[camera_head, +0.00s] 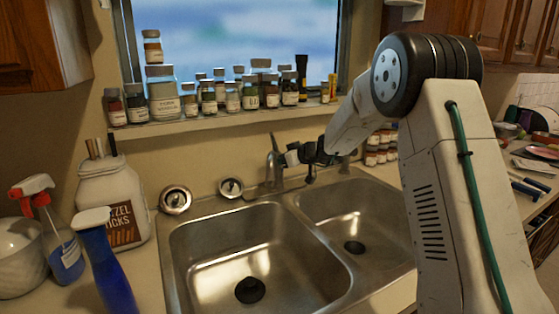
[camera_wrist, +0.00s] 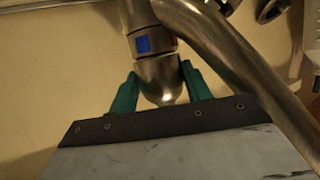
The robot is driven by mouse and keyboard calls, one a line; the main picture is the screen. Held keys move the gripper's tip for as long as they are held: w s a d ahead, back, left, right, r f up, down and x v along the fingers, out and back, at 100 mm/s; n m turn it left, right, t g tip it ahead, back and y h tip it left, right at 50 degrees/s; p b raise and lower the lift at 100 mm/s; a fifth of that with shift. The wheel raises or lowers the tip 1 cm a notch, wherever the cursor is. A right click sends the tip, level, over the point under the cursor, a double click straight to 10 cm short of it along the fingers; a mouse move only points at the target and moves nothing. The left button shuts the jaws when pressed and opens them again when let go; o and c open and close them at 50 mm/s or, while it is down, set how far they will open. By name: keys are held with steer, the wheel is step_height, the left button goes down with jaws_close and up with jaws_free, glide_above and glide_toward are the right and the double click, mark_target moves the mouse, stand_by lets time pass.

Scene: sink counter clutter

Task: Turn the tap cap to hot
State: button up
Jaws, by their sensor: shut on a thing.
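The metal tap (camera_head: 273,165) stands behind the sink, between its two basins. In the wrist view its rounded metal cap (camera_wrist: 161,82) sits between the teal fingers of my gripper (camera_wrist: 160,70). My gripper is shut on the cap, with a finger on each side. The curved metal spout (camera_wrist: 235,62) crosses the right of the wrist view. In the head view my gripper (camera_head: 290,157) is small and dark beside the tap, and the cap cannot be made out.
The double sink (camera_head: 240,245) lies below. Several jars (camera_head: 232,98) stand on the window sill. At left are a white jar (camera_head: 112,200) and spray bottles (camera_head: 102,262). Several small jars (camera_head: 380,152) stand behind my arm. Two round metal items (camera_head: 176,199) rest behind the left basin.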

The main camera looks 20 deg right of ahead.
steer(key=shift+t, duration=0.3)
steer(key=o, duration=0.7)
steer(key=v, duration=0.7)
steer(key=shift+s+r, duration=0.25)
steer(key=shift+s, duration=0.05)
steer(key=shift+d, duration=0.1)
